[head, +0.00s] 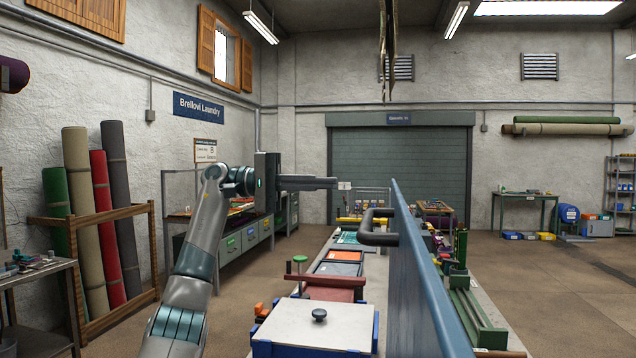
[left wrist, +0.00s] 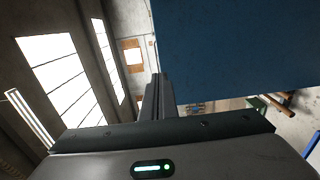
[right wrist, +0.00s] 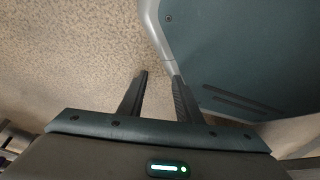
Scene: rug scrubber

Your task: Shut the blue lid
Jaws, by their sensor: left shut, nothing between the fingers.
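The blue lid (head: 408,290) stands upright, seen almost edge-on, right of centre in the head view. A dark bar handle (head: 375,235) sticks out from its left face. My left gripper (head: 337,183) is shut and empty, pointing right, above and left of the handle, with a visible gap to the lid in the picture. In the left wrist view the lid is a broad blue face (left wrist: 235,50) at the upper right, beside the shut fingers (left wrist: 160,78). My right gripper (right wrist: 160,76) is out of the head view; its fingers are apart and empty in the right wrist view.
A blue box with a pale top (head: 300,325) and black knob stands at the near bench, left of the lid. A red item (head: 330,288), trays and a green-topped post (head: 299,259) lie beyond it. Green hardware (head: 470,310) is right of the lid.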

